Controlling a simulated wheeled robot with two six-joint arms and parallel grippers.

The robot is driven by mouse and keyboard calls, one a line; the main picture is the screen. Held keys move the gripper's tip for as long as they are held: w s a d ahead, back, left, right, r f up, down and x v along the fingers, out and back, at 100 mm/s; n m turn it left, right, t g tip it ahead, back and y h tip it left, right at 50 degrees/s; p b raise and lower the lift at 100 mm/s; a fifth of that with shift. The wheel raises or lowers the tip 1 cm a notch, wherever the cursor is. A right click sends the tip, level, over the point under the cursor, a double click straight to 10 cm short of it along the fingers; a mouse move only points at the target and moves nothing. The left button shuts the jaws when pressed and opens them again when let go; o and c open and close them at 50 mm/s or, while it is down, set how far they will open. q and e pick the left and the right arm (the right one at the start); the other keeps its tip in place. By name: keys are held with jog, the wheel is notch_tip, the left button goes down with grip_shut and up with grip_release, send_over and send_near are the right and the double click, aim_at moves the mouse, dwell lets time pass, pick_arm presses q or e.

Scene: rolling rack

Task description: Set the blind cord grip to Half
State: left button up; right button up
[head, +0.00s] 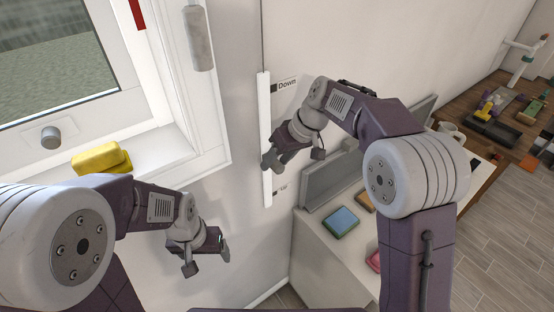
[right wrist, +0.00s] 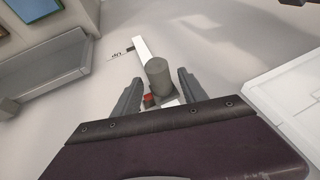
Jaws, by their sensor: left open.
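A white upright track (head: 265,100) is fixed to the wall, with a "Down" label (head: 287,85) near its top and a small, hard-to-read label (head: 280,190) near its bottom. In the right wrist view, a grey cylindrical grip (right wrist: 159,75) stands out from the white track (right wrist: 145,50), with a small red part (right wrist: 150,99) beside its base. My right gripper (right wrist: 160,85) is open, one finger on each side of the grip, with visible gaps. In the head view the right gripper covers the middle of the track. My left gripper (head: 210,259) is open and empty below the window sill.
A window with a grey knob (head: 51,137) and a yellow block (head: 101,158) on its sill is at left. A white counter with a blue-green box (head: 341,219) stands right of the track.

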jog(key=shift+d+r, duration=0.2)
jog(key=shift+r, duration=0.15)
jog(key=v, duration=0.8)
jog(key=shift+b, duration=0.35)
jog(key=shift+s+r, duration=0.1)
jog(key=shift+r, duration=0.05)
